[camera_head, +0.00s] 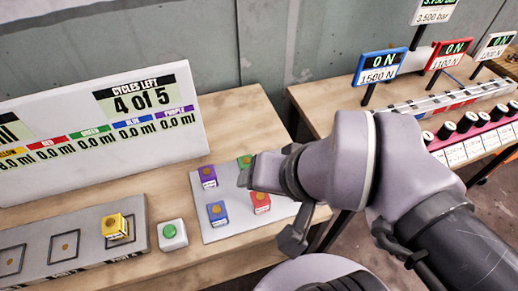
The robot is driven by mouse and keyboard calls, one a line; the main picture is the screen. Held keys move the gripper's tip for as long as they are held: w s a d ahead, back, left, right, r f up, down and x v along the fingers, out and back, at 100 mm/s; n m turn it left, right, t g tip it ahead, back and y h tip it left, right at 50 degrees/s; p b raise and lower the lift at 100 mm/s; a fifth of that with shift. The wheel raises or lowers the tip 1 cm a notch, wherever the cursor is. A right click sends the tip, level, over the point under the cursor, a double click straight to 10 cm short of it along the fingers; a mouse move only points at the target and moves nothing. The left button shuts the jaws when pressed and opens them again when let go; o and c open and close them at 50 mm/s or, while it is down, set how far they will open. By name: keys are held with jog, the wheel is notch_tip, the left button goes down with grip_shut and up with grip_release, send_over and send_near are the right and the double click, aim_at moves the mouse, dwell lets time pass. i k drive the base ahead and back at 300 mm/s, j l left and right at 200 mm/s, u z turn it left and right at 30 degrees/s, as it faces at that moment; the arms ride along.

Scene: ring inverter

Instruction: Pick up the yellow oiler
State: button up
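The yellow oiler (115,227) is a small yellow cube-shaped block with a round dark top mark. It sits on the right end of a long grey platform (60,268) at the lower left. My gripper (268,210) is over the pale plate to the right of the yellow oiler, well apart from it. Its two dark fingers show spread apart, so it looks open. A red block shows between and beyond the fingers; I see nothing held. The arm hides part of the plate.
A pale plate (222,226) holds purple (207,177), blue (217,213), green (244,161) and red (260,202) blocks. A green button box (172,235) stands between plate and platform. A white display board (100,130) rises behind. Another table with gauges (380,66) is at right.

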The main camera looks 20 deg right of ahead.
aim_at(115, 228)
jog(key=k+l+u, duration=0.1)
jog(key=u, duration=1.5)
jog(key=i+j+z, duration=0.7)
jog(key=j+z, duration=0.25)
jog(key=j, duration=0.15)
